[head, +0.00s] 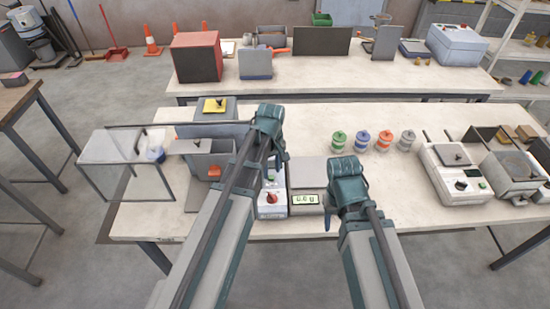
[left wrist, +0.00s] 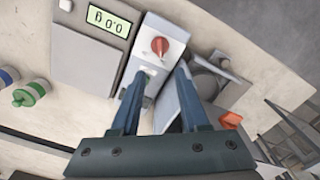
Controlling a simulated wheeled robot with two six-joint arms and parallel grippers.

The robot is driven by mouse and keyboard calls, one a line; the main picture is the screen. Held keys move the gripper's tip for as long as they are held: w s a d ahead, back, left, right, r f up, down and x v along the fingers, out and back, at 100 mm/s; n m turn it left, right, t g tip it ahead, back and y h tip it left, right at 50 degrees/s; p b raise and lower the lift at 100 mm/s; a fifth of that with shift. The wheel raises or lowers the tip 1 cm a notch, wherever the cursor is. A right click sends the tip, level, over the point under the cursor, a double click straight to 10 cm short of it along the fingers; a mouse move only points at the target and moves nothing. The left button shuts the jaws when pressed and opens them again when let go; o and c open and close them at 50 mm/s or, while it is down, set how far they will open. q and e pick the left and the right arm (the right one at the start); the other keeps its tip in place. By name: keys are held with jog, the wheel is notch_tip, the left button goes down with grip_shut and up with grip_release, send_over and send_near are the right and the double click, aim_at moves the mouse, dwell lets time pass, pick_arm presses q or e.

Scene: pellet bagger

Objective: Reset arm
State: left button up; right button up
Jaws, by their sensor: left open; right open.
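My left gripper (head: 271,168) hangs over the middle of the front bench, above a narrow white control box (head: 271,206) with a red knob. In the left wrist view its two blue fingers (left wrist: 161,74) are apart with nothing held between them. The control box (left wrist: 157,52) with its red knob and a green button lies beyond the fingertips; contact cannot be told. My right gripper (head: 329,220) is low in front of the scale (head: 304,198), to its right; its fingers are mostly hidden by its own wrist. No object shows in it.
The grey hopper machine (head: 205,160) with a clear guard frame (head: 110,150) stands left of the control box. Several lidded jars (head: 362,140) stand right of the scale. A sealer-like white device (head: 455,175) is at the right. The bench front right of my right gripper is clear.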

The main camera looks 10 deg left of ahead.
pick_arm(q)
jog(key=s+d+f+m+b, duration=0.4)
jog(key=s+d+m, duration=0.1)
jog(key=s+m, duration=0.1)
jog(key=s+d+f+m+y+b, duration=0.1)
jog(key=s+d+f+m+b, duration=0.4)
jog(key=s+m, duration=0.2)
jog(key=shift+s+d, duration=0.3)
jog(key=shift+s, duration=0.6)
